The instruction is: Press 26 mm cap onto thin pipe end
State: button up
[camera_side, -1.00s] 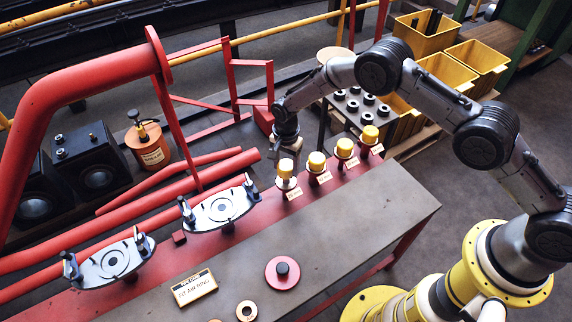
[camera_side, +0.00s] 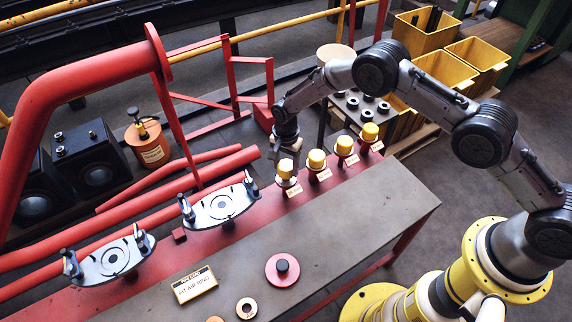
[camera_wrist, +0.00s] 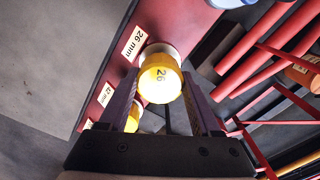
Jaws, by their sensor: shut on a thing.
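The yellow 26 mm cap (camera_wrist: 160,84), marked "26", sits between the two fingers of my gripper (camera_wrist: 161,95) in the wrist view. My gripper is shut on it. In the side view the cap (camera_side: 285,169) is the leftmost of the row of yellow caps, with my gripper (camera_side: 286,156) above it. The cap is over the pale thin pipe end (camera_wrist: 162,50), beside the "26 mm" label (camera_wrist: 134,43). Little of the pipe end shows below the cap; I cannot tell whether it is fully seated.
Several other yellow caps (camera_side: 317,159) stand on red stubs to the right. Two pale oval plates (camera_side: 221,206) with clamps are at the left. A red disc (camera_side: 283,270) and a sign plate (camera_side: 195,285) lie on the grey bench (camera_side: 370,215), whose right part is clear.

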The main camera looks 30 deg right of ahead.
jog(key=shift+f, duration=0.55)
jog(key=shift+f, duration=0.35)
jog(key=shift+f, duration=0.2)
dwell(0.3)
jog(key=o, duration=1.4)
jog(key=shift+c, duration=0.4)
jog(key=shift+r, duration=3.5)
